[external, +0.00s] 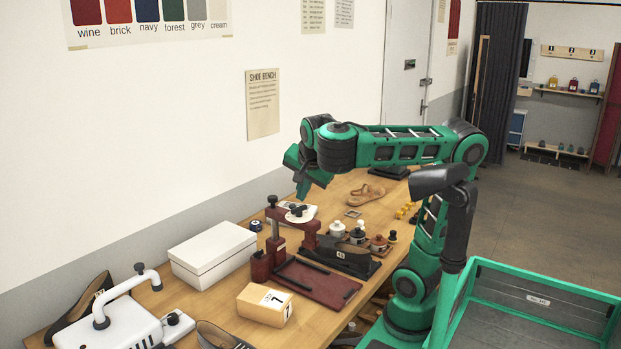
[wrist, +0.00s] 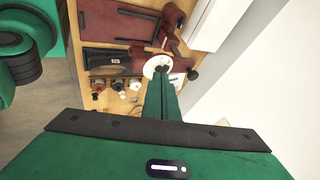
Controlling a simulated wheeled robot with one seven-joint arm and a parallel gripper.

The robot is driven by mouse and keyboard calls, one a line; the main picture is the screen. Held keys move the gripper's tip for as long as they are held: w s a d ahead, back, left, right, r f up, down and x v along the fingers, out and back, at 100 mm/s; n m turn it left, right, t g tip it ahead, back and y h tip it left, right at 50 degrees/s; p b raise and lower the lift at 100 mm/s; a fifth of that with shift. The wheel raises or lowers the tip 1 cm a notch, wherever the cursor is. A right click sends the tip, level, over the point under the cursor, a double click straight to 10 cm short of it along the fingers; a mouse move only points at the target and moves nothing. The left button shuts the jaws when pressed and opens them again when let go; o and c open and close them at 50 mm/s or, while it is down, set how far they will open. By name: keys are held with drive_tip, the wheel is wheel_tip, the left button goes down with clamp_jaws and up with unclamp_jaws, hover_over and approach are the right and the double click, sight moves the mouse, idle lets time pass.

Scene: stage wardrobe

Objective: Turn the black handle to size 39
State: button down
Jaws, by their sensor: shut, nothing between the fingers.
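The black handle (external: 297,210) sits on a round white dial (external: 308,216) on top of the dark red shoe device (external: 283,229) on the bench. The size marks on the dial are too small to read. My gripper (external: 301,195) is shut and empty, pointing down just above the dial. In the wrist view my gripper (wrist: 162,78) has its green fingers together, with their tips over the white dial (wrist: 150,66). The black handle (wrist: 165,71) shows there in part beside the tips. I cannot tell whether the fingers touch it.
A white box (external: 213,254) and a small cardboard box (external: 264,304) stand near the device. Small pots (external: 357,232) and a sandal (external: 366,195) lie beyond it. A white machine (external: 110,325) is at front left. A green cart (external: 540,300) stands at right.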

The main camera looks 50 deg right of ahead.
drive_tip(key=c, duration=2.4)
unclamp_jaws()
drive_tip(key=shift+s+a+r, duration=0.1)
drive_tip(key=shift+a+r, duration=0.2)
drive_tip(key=shift+r, duration=0.1)
drive_tip(key=shift+c, duration=0.2)
drive_tip(key=o, duration=0.5)
drive_tip(key=shift+w+d, duration=0.15)
drive_tip(key=shift+w, duration=0.05)
drive_tip(key=shift+o, duration=1)
drive_tip(key=w+d+f, duration=0.3)
drive_tip(key=w+d, duration=0.3)
drive_tip(key=w, duration=0.5)
drive_tip(key=shift+d+f+n+g, duration=0.2)
drive_tip(key=shift+d+n+g, duration=0.1)
drive_tip(key=shift+g, duration=0.1)
drive_tip(key=w+d+f+n+g+y, duration=0.15)
drive_tip(key=w+d+f+n, duration=0.35)
drive_tip(key=w+d+f, duration=0.75)
drive_tip(key=n+y, duration=2)
drive_tip(key=n, duration=0.4)
approach(300, 212)
drive_tip(key=shift+t, duration=0.45)
drive_tip(key=x, duration=0.9)
drive_tip(key=shift+w+a, duration=0.15)
drive_tip(key=shift+w, duration=0.05)
